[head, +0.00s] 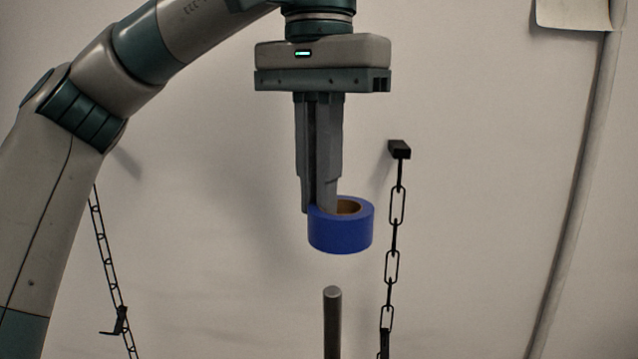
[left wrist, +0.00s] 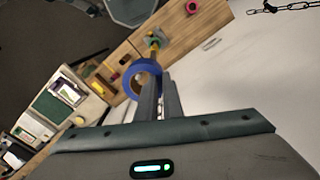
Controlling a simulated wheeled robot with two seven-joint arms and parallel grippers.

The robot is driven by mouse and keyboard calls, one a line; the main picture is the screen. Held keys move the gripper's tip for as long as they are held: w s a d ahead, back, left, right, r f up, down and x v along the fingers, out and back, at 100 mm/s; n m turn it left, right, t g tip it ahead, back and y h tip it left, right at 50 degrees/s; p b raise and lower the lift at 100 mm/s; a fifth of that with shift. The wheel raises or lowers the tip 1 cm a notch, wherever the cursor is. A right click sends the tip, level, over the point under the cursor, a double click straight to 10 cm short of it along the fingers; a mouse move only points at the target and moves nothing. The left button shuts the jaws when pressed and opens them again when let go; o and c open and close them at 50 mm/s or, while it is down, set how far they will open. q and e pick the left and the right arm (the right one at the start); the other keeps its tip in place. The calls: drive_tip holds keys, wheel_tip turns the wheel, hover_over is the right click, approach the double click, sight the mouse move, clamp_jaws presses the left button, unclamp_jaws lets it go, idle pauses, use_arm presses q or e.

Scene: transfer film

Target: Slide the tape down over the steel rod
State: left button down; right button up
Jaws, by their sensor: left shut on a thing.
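The tape is a blue roll (head: 341,236) with a brown core, held level in the air in the head view. My left gripper (head: 322,207) points straight down and is shut on the left part of the tape's ring wall. The steel rod (head: 333,325) stands upright below, its flat top clear of the tape with a gap between them. The rod's lower part is cut off by the picture edge. In the left wrist view the blue tape (left wrist: 132,76) shows at my fingertips; the rod is hard to make out there. My right gripper is not in view.
A black chain (head: 391,267) hangs from a wall bracket (head: 399,149) right of the tape. Another chain (head: 109,265) hangs at left.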

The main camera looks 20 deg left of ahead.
sight(318, 234)
use_arm(q)
drive_tip(key=shift+w+f, duration=0.15)
drive_tip(key=shift+f, duration=0.3)
drive_tip(key=shift+f+b, duration=0.3)
drive_tip(key=shift+b, duration=0.1)
drive_tip(key=shift+f+b, duration=0.35)
drive_tip(key=shift+f, duration=0.25)
drive_tip(key=shift+f+b, duration=0.55)
drive_tip(key=shift+f, duration=0.9)
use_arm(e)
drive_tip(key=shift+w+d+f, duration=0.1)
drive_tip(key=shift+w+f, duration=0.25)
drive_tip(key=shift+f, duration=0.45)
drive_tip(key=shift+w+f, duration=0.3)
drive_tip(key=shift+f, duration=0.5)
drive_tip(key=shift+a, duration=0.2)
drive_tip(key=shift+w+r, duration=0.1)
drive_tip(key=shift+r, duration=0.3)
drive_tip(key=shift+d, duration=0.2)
use_arm(q)
drive_tip(key=shift+p, duration=0.9)
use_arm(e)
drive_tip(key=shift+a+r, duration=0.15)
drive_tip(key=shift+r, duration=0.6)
